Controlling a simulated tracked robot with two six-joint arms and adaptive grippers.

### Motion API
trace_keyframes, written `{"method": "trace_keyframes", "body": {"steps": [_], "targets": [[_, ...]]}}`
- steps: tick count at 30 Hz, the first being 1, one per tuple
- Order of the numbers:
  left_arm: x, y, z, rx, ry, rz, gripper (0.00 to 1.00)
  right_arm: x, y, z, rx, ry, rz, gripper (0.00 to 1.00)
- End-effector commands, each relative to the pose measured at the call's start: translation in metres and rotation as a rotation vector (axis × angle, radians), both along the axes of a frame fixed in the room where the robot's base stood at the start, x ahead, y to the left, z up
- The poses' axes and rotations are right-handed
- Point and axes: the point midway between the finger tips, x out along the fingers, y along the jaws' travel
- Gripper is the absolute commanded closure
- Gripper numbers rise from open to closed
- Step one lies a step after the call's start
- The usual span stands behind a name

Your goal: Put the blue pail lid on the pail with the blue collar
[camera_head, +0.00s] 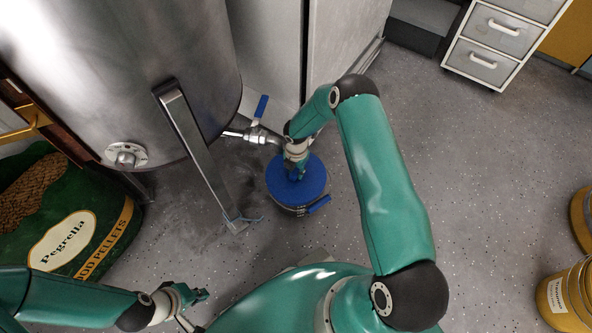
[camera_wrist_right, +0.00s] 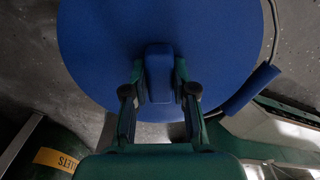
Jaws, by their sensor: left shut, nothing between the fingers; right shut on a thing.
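The blue pail lid (camera_head: 310,185) is a round disc with a raised block handle (camera_wrist_right: 158,72). My right gripper (camera_head: 296,170) is shut on that handle, and the lid fills the upper part of the right wrist view (camera_wrist_right: 100,40). The lid lies over the top of a grey pail (camera_head: 294,210) on the floor. The lid hides the pail's rim and any collar, so I cannot tell whether it is fully seated. The pail's bail has a blue grip (camera_head: 319,204). My left gripper (camera_head: 203,295) is shut and empty at the lower left.
The steel tank (camera_head: 110,60) with its leg (camera_head: 195,150) stands left of the pail. A blue-handled valve (camera_head: 258,120) is just behind it. A pellet bag (camera_head: 75,225) is at left, yellow pails (camera_head: 568,300) at right. Floor (camera_head: 480,180) right of my arm is clear.

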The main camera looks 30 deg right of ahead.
Motion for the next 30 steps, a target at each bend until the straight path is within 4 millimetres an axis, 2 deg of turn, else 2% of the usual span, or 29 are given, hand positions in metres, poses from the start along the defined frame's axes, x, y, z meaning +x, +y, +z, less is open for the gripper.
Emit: {"method": "trace_keyframes", "body": {"steps": [27, 28, 30], "targets": [[0.0, 0.0, -0.0059, 0.0, 0.0, 0.0, 1.0, 0.0002, 0.0001, -0.002, 0.0, 0.0, 0.0, 1.0], [0.0, 0.0, -0.0059, 0.0, 0.0, 0.0, 1.0, 0.0002, 0.0001, -0.002, 0.0, 0.0, 0.0, 0.72], [0.0001, 0.0, -0.0059, 0.0, 0.0, 0.0, 1.0, 0.0002, 0.0001, -0.002, 0.0, 0.0, 0.0, 0.61]]}}
